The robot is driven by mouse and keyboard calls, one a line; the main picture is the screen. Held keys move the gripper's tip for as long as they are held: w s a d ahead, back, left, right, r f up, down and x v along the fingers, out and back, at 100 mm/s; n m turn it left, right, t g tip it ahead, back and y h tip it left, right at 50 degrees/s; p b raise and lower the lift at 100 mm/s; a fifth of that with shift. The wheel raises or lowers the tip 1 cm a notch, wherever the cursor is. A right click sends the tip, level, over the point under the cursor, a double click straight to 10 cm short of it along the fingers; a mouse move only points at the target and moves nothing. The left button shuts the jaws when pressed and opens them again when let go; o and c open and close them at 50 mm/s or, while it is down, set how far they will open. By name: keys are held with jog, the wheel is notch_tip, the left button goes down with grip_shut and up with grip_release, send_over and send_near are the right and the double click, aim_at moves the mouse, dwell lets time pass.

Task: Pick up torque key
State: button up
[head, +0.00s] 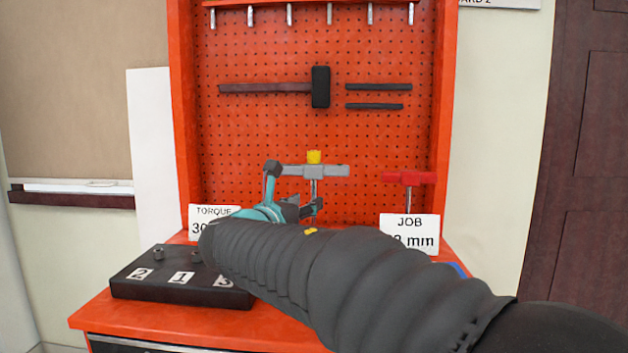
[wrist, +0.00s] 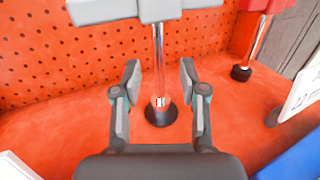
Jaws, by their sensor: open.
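A T-shaped key with a grey handle (head: 330,171) and a yellow knob on top stands upright on the orange bench. I take it for the torque key. In the wrist view its grey handle (wrist: 105,10) is at the top edge. Its thin metal shaft runs down to a black foot between my fingers. My gripper (wrist: 160,80) is open, with one finger on each side of the shaft in the picture. Neither finger visibly touches it. In the head view my gripper (head: 300,211) is just left of the shaft, below the handle, and partly hidden by my arm.
A red T-handled key (head: 405,178) stands to the right. The JOB card (head: 410,222) and TORQUE card (head: 203,212) stand on the bench. A black numbered block (head: 180,278) is at left. The orange pegboard (head: 270,130) rises behind, with a mallet (head: 320,87) hanging on it.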

aim_at(312, 195)
jog(key=shift+r+x, duration=0.15)
jog(key=shift+x, duration=1.2)
jog(key=shift+r+x, duration=0.15)
jog(key=shift+x, duration=1.15)
jog(key=shift+a, duration=0.1)
grip_shut()
